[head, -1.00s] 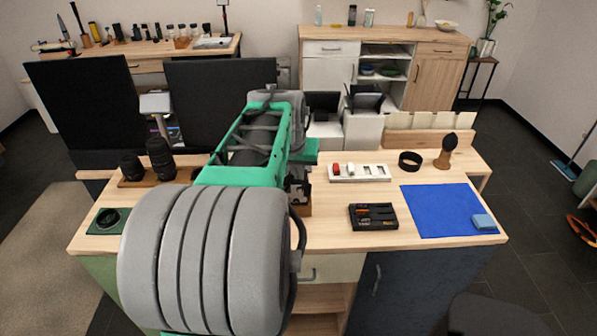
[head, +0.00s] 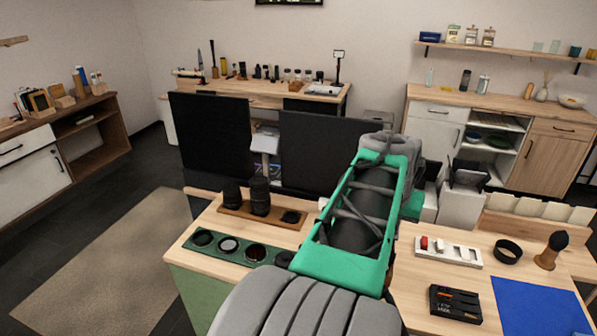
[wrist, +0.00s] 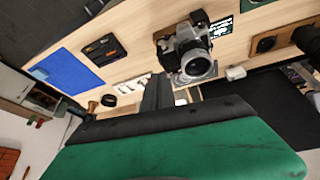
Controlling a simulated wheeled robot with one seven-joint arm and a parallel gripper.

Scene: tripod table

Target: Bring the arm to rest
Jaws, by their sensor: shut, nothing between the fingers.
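My arm, green and grey, reaches up over the wooden desk (head: 425,257) in the head view. It covers the middle of the desk there, and my gripper is hidden behind it. In the wrist view my gripper (wrist: 157,90) shows as dark fingers beyond a green housing. The fingers are shut with nothing between them. They are near a silver and black camera (wrist: 187,50) in the picture. I cannot tell how far apart they are in depth.
On the desk are a black tray (head: 455,303), a white battery holder (head: 448,252), a black ring (head: 508,251), a brush (head: 552,250), a blue mat (head: 535,308), a green lens tray (head: 215,248) and dark lenses (head: 260,196). Two black screens (head: 210,135) stand behind.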

